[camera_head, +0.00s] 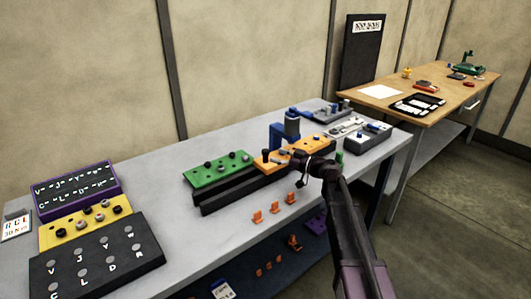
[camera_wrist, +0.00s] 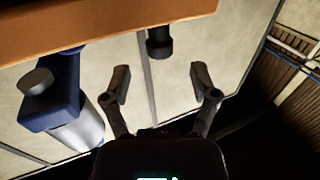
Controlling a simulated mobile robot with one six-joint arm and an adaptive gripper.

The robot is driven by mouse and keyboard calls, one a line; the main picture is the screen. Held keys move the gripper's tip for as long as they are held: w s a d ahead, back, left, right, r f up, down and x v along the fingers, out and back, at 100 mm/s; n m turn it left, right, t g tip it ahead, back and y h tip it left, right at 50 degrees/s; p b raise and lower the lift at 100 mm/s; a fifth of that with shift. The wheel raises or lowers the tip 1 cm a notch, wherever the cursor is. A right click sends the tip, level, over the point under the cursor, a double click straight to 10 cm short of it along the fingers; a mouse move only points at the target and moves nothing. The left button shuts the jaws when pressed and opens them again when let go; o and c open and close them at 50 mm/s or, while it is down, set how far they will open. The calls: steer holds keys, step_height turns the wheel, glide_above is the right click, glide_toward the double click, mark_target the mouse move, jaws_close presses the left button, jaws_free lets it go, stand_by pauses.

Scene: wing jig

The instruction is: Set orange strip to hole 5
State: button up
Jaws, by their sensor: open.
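The orange strip (camera_head: 272,161) lies on the dark rail on the grey bench, right of the green strip (camera_head: 218,171). Dark and grey pegs or knobs stand on it. My gripper (camera_head: 299,160) is at its right part in the head view, and my arm hides some of that end. In the wrist view the orange strip (camera_wrist: 105,25) crosses the top left, with a black knob (camera_wrist: 160,42) at its edge. My gripper (camera_wrist: 163,82) is open there, with nothing between the fingers. I cannot make out hole numbers.
A blue fixture (camera_head: 284,133) with a cylinder rises behind the orange strip; it shows close at left in the wrist view (camera_wrist: 58,95). Small orange clips (camera_head: 273,208) stand along the front. Grey boxes (camera_head: 368,138) stand at right, and yellow (camera_head: 85,222) and black panels at left.

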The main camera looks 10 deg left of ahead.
mark_target(265, 151)
steer(key=shift+x, duration=2.6)
jaws_close()
